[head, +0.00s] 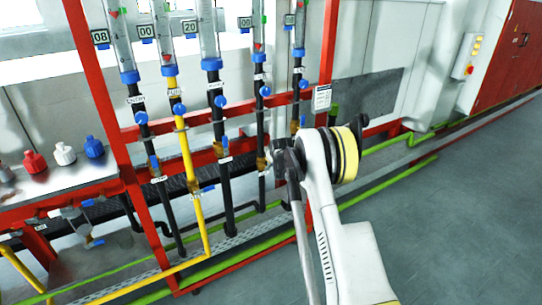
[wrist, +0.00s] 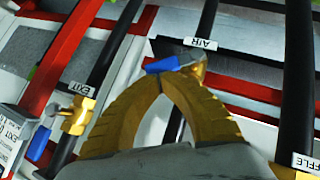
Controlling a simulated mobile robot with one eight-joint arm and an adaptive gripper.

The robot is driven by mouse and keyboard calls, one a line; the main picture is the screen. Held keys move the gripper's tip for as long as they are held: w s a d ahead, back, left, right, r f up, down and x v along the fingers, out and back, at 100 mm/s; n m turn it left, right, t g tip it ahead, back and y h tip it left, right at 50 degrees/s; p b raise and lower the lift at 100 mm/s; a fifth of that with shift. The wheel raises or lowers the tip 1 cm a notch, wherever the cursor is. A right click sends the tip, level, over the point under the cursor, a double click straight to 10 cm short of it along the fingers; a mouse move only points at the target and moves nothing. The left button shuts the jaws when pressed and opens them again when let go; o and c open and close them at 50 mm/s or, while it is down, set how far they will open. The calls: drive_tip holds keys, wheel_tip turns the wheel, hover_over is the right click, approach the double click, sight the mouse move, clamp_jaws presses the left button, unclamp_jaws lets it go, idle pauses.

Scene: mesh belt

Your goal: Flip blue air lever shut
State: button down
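In the wrist view, the blue air lever (wrist: 162,65) sits on a brass valve (wrist: 196,70) below the label AIR (wrist: 200,43) on a dark pipe. The lever sticks out sideways from the valve, across the pipe. My gripper (wrist: 161,82) has yellow ribbed fingers whose tips meet right at the lever's near side. They appear to touch it, but I cannot be sure. Nothing shows clamped between the tips. In the head view, my gripper (head: 272,160) is at the fourth pipe from the left, and my wrist hides the lever there.
A pipe labelled EXIT with a brass valve (wrist: 78,116) and blue lever (wrist: 39,143) stands left in the wrist view. A pipe labelled RUFFLE or similar (wrist: 305,163) stands right. In the head view, a red frame (head: 95,85) surrounds the pipes, and the floor (head: 460,220) is clear at right.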

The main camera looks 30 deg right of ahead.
drive_tip(key=d+f+m+y, duration=0.1)
drive_tip(key=d+f+y, duration=0.1)
drive_tip(key=y, duration=0.1)
drive_tip(key=shift+f+m, duration=0.1)
drive_tip(key=shift+m, duration=0.3)
drive_tip(key=shift+d+f, duration=0.15)
drive_tip(key=shift+d, duration=0.05)
idle(0.3)
drive_tip(key=shift+a+r, duration=0.15)
drive_tip(key=shift+r, duration=0.25)
drive_tip(key=r+p, duration=0.1)
drive_tip(key=r, duration=0.2)
drive_tip(key=shift+a+r+p, duration=0.15)
drive_tip(key=shift+a+p, duration=0.05)
drive_tip(key=shift+p, duration=0.15)
drive_tip(key=p+v, duration=0.3)
drive_tip(key=v, duration=0.7)
drive_tip(key=shift+d, duration=0.15)
drive_tip(key=shift+w, duration=0.1)
